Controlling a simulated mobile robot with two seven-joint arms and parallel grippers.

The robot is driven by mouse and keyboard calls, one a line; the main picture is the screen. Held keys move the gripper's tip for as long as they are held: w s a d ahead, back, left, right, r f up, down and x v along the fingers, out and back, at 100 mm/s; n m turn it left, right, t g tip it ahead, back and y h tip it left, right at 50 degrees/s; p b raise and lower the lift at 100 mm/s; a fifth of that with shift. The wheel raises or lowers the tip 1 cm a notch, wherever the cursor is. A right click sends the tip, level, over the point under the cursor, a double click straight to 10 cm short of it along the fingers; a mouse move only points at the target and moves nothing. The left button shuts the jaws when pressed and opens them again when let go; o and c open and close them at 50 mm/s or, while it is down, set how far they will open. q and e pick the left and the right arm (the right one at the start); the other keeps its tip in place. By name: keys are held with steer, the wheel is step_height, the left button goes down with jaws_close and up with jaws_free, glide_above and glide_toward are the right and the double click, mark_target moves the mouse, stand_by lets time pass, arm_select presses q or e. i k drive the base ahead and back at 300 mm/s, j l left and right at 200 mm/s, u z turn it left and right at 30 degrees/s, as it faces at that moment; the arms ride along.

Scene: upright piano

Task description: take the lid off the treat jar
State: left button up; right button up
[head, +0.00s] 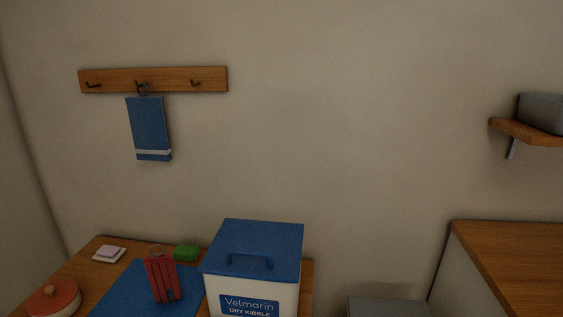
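A round pot with a reddish-orange lid and a small wooden-looking knob, which looks like the treat jar (54,299), stands at the lower left of the head view on the wooden table. Its lid (62,293) sits on top of the pale body. The lower part of the jar is cut off by the picture's bottom edge. Neither my left nor my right gripper is in view.
On the wooden table (88,268), a blue mat (118,289) bears a red strapped item (162,278). A tall kibble bin (252,262) with blue lid stands to the right. A green block (187,253) and small pale stack (109,253) lie behind. A blue towel (149,128) hangs above.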

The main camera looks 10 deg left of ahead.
mark_target(55, 296)
steer(key=u, duration=1.95)
